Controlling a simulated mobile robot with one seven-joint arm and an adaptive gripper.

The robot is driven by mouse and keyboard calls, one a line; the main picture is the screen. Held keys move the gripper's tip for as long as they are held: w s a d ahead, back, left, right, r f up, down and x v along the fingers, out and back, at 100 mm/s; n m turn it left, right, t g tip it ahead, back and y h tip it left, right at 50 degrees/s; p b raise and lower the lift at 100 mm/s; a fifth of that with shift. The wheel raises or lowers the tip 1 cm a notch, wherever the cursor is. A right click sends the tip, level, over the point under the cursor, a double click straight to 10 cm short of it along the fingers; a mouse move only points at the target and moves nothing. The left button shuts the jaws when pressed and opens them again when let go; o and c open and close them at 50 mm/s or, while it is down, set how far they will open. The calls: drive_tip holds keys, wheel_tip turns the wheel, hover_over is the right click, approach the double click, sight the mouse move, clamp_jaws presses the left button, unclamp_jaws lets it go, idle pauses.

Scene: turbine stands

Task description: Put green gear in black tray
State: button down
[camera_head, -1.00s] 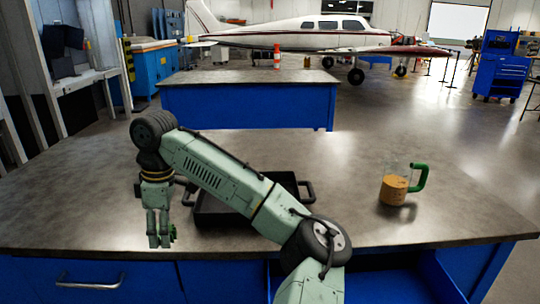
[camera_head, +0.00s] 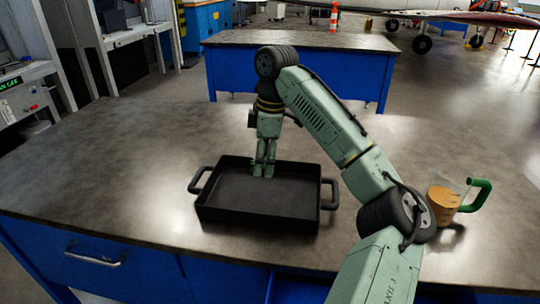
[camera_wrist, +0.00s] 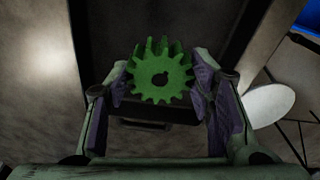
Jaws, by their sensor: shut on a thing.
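The green gear (camera_wrist: 160,78) is between the two fingers of my gripper (camera_wrist: 162,88) in the wrist view, its toothed face and dark centre hole toward the camera. My gripper is shut on it. In the head view my gripper (camera_head: 263,172) points down over the far part of the black tray (camera_head: 258,226). The gear is mostly hidden behind the fingers there. The tray is rectangular with a handle at each short side, and its visible floor is empty. I cannot tell how high the gear is above the tray floor.
A clear jug (camera_head: 444,198) with orange-brown contents and a green handle stands to the right of the tray, partly behind my arm. The grey tabletop (camera_head: 110,170) is clear to the left. A second blue bench (camera_head: 300,64) stands behind.

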drive_tip(key=b, duration=0.5)
hover_over(263, 195)
wheel_tip(263, 195, down, 6)
drive_tip(key=shift+d+r, duration=0.15)
drive_tip(key=shift+f, duration=1.05)
drive_tip(key=shift+f, duration=0.35)
drive_tip(key=c, duration=0.7)
unclamp_jaws()
drive_tip(key=shift+o, duration=0.9)
drive_tip(key=shift+r, duration=0.1)
drive_tip(key=r+p, duration=0.1)
drive_tip(key=p, duration=0.1)
drive_tip(key=r+p, duration=0.3)
drive_tip(key=r, duration=0.1)
drive_tip(key=shift+d+p, duration=0.3)
drive_tip(key=shift+p, duration=0.1)
drive_tip(key=shift+d+r, duration=0.15)
drive_tip(key=shift+r, duration=0.75)
drive_tip(key=shift+f, duration=0.1)
